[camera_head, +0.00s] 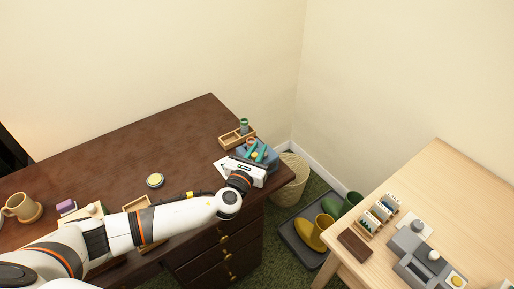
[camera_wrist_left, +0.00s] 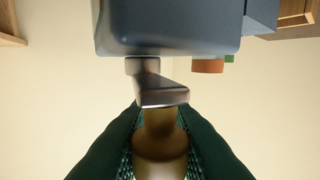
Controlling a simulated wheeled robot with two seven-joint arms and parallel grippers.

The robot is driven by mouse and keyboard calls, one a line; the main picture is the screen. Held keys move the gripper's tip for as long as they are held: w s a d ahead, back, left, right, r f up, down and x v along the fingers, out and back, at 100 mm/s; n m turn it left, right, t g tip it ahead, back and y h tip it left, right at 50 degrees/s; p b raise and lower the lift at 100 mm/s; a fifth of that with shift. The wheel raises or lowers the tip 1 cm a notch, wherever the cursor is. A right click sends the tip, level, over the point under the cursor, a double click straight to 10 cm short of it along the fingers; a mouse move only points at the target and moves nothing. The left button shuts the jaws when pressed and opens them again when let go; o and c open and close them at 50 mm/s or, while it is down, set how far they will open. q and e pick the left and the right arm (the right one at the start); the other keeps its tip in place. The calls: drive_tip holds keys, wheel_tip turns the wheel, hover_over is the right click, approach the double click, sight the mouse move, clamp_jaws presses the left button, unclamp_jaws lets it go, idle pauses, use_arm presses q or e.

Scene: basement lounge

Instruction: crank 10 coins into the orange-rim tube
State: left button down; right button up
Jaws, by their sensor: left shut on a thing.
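A blue-grey coin device (camera_head: 271,158) stands at the far right corner of the dark desk. Its body (camera_wrist_left: 165,25) fills the top of the left wrist view. My left gripper (camera_head: 257,154) reaches it from the left. In the left wrist view my left gripper (camera_wrist_left: 160,130) has its green fingers shut around the brass knob (camera_wrist_left: 160,150) of the metal crank (camera_wrist_left: 160,92). The orange rim (camera_wrist_left: 208,66) of a tube shows under the device, with a bit of green (camera_wrist_left: 229,58) beside it. Coins inside are not visible. My right gripper is not in view.
A wooden tray (camera_head: 225,139) with a green-banded cylinder (camera_head: 244,126) sits behind the device.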

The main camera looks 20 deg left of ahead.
use_arm(q)
drive_tip(key=n+y+p, duration=0.1)
drive_tip(key=n+y, duration=0.1)
drive_tip(key=y, duration=0.1)
drive_tip(key=shift+s+d+r+n+y+p, duration=0.1)
drive_tip(key=shift+s+d+n+y+p, duration=0.05)
drive_tip(key=shift+d+n+y+p, duration=0.2)
drive_tip(key=y, duration=0.1)
drive_tip(key=n+y, duration=0.1)
drive_tip(key=shift+d+n+g+y, duration=0.2)
drive_tip(key=shift+n+g+y, duration=0.05)
drive_tip(key=shift+g+y, duration=0.1)
drive_tip(key=n+y, duration=0.1)
drive_tip(key=n+g+y, duration=0.1)
drive_tip(key=shift+d+y, duration=0.2)
drive_tip(key=shift+y, duration=0.2)
drive_tip(key=n+g+y, duration=0.1)
drive_tip(key=n+g+y+b, duration=0.1)
drive_tip(key=y, duration=0.1)
drive_tip(key=shift+d+f+n+y, duration=0.2)
drive_tip(key=shift+d+n+y, duration=0.1)
drive_tip(key=shift+d+r+n+g+y+b, duration=0.1)
drive_tip(key=shift+d+n+g+y+b, duration=0.05)
drive_tip(key=shift+n+g+y+b, duration=0.65)
drive_tip(key=shift+d+n+g+y+b, duration=0.15)
drive_tip(key=shift+n+g+y+b, duration=0.3)
drive_tip(key=shift+n+g+y, duration=0.6)
drive_tip(key=shift+g, duration=0.4)
drive_tip(key=shift+r, duration=0.1)
